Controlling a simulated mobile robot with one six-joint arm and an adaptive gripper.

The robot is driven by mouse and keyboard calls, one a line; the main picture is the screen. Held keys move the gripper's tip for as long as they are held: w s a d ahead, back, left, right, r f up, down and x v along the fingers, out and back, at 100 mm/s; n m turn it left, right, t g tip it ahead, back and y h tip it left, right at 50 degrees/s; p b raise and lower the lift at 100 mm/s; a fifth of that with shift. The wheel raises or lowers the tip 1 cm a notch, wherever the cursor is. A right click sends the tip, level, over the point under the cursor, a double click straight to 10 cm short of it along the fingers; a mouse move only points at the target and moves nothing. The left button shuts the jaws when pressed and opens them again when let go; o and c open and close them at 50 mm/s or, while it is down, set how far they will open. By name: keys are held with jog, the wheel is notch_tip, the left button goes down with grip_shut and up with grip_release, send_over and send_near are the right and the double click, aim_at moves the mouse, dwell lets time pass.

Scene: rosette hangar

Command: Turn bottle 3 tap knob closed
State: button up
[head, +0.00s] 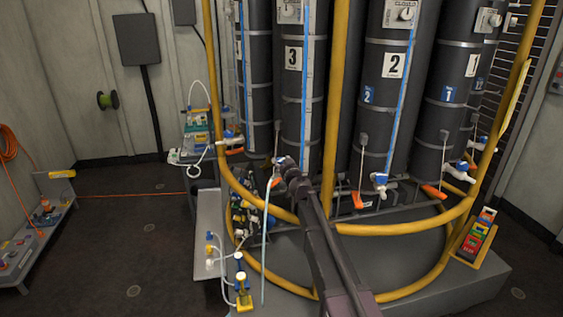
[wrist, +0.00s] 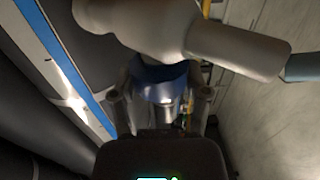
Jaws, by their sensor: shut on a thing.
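Bottle 3 (head: 302,92) is a tall dark cylinder with a white label "3" and a blue vertical strip. My gripper (head: 285,168) is at its tap, near the bottle's foot, and my arm hides most of the tap in the head view. In the wrist view, the blue tap knob (wrist: 160,74) sits between the two fingers of my gripper (wrist: 162,98), which are shut on it. The pale tap body (wrist: 235,48) crosses above the knob, with a bluish hose end (wrist: 303,67) at its right. The knob's exact turn is hard to tell.
A yellow rail (head: 390,229) curves in front of the bottles, and a yellow post (head: 335,95) stands right of bottle 3. Bottle 2 (head: 393,100) and its blue-knobbed tap (head: 380,182) are to the right. A pale hose (head: 266,235) hangs below my gripper.

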jog(key=shift+a+m+t+h, duration=0.1)
jog(key=shift+m+t+h, duration=0.25)
jog(key=shift+h, duration=0.25)
jog(key=shift+w+m+t+h, duration=0.1)
jog(key=shift+m+t+h, duration=0.1)
jog(key=shift+m+h, duration=1.05)
jog(key=shift+w+m+t+h, duration=0.15)
jog(key=shift+m+h, duration=0.55)
jog(key=shift+h, duration=1.05)
jog(key=m+g+h, duration=0.1)
jog(key=m+h, duration=0.3)
jog(key=h, duration=0.2)
jog(key=shift+a+h, duration=0.1)
jog(key=shift+h, duration=0.2)
jog(key=m+g+h, duration=0.5)
jog(key=h, duration=0.1)
jog(key=shift+m+h, duration=0.3)
jog(key=shift+s+m+g+h, duration=0.1)
jog(key=shift+m+g+h, duration=1.1)
jog(key=shift+g, duration=0.6)
jog(key=shift+d+m+g, duration=0.2)
jog(key=shift+m+g, duration=0.1)
jog(key=o, duration=1.2)
jog(key=shift+c, duration=0.2)
jog(key=shift+s, duration=0.1)
